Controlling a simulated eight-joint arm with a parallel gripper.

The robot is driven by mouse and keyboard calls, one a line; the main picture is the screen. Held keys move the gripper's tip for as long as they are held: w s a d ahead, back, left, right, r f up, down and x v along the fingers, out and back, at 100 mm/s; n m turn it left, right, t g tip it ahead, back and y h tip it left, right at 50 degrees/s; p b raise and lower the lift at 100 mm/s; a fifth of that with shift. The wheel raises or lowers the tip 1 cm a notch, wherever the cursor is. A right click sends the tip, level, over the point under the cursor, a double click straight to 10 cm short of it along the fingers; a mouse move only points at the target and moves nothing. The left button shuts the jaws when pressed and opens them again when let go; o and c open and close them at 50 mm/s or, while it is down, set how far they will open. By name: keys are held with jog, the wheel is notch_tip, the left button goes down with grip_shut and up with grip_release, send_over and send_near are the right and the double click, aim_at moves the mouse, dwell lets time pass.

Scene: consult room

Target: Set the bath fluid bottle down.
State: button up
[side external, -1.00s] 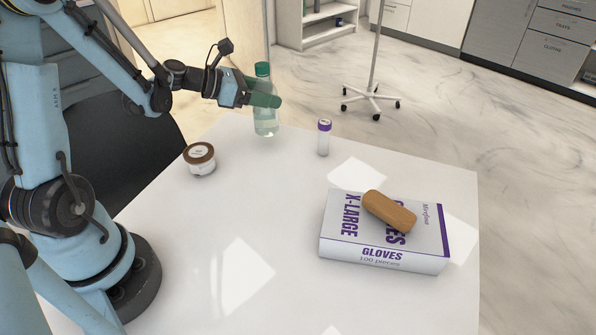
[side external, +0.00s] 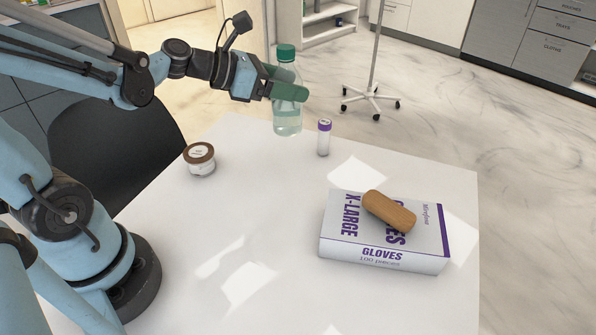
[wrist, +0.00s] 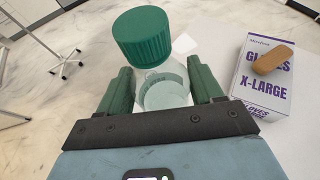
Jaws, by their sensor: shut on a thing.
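The bath fluid bottle (side external: 287,115) is clear with a green cap and holds liquid. My gripper (side external: 288,92) is shut on it around its upper body, and the bottle is upright near the far edge of the white table. In the side view its base seems to be above the table, but the exact gap is hard to tell. In the wrist view the bottle's green cap (wrist: 142,36) stands between the two green fingers (wrist: 160,90), one on each side of the body.
A purple-capped vial (side external: 323,138) stands close to the right of the bottle. The table's (side external: 250,200) middle is clear.

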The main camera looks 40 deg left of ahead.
aim_at(279, 49)
jog(key=shift+n+t+y, duration=0.3)
jog(key=shift+n+y, duration=0.4)
jog(key=r, duration=0.3)
jog(key=s+r, duration=0.1)
jog(key=r, duration=0.5)
jog(key=shift+s+r, duration=0.15)
jog(key=shift+r, duration=0.15)
jog(key=shift+s+r, duration=0.3)
jog(key=shift+r, duration=0.35)
